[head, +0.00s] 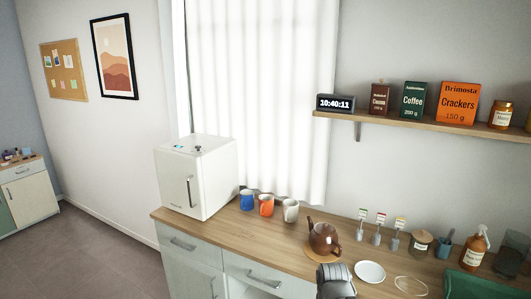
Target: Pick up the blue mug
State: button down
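The blue mug (246,200) stands upright on the wooden counter (225,223), just right of the white box-shaped appliance (202,176). An orange mug (266,205) stands close to its right, and a pale grey mug (290,210) stands right of that. The blue mug's side is in clear view. A grey and black part of my arm shows at the bottom, in front of the brown teapot (323,237) and well to the right of the blue mug. No gripper fingers can be made out.
The teapot sits on a round mat. A white plate (370,271), small upright markers (377,232), a lidded jar (420,243), a spray bottle (475,249) and a green tray (465,286) occupy the counter's right. A shelf (420,124) hangs above. Counter before the mugs is bare.

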aim_at(246, 202)
jog(key=k, duration=0.65)
jog(key=u, duration=0.25)
jog(key=i, duration=0.9)
jog(key=u, duration=0.45)
jog(key=i, duration=1.15)
jog(key=z, duration=0.45)
